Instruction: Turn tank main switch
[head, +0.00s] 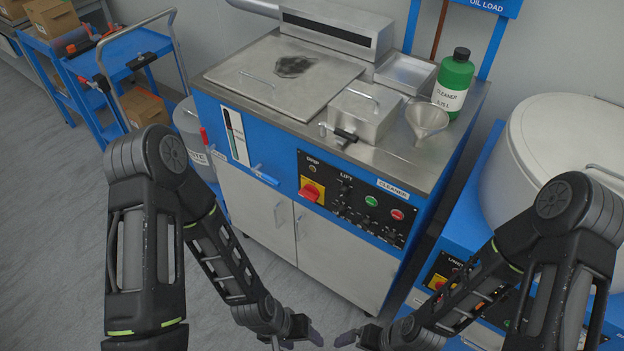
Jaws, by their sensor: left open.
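A blue and steel cleaner tank unit (238,158) stands ahead. Its black front panel carries a red rotary switch on a yellow plate (311,190) at the left end, seemingly the main switch. My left gripper (303,338) is open and low at the bottom edge, well below the panel and apart from the switch. My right gripper (352,338) is beside it, close to the left one, partly cut off by the frame; its jaw opening is unclear. Neither gripper visibly holds anything.
A second red and yellow switch (437,284) is on the right machine, partly behind my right arm. A green button (371,201) and red button (397,214) share the tank panel. A blue handle (264,176) protrudes at the tank's front. A green cleaner bottle (455,80) stands on top.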

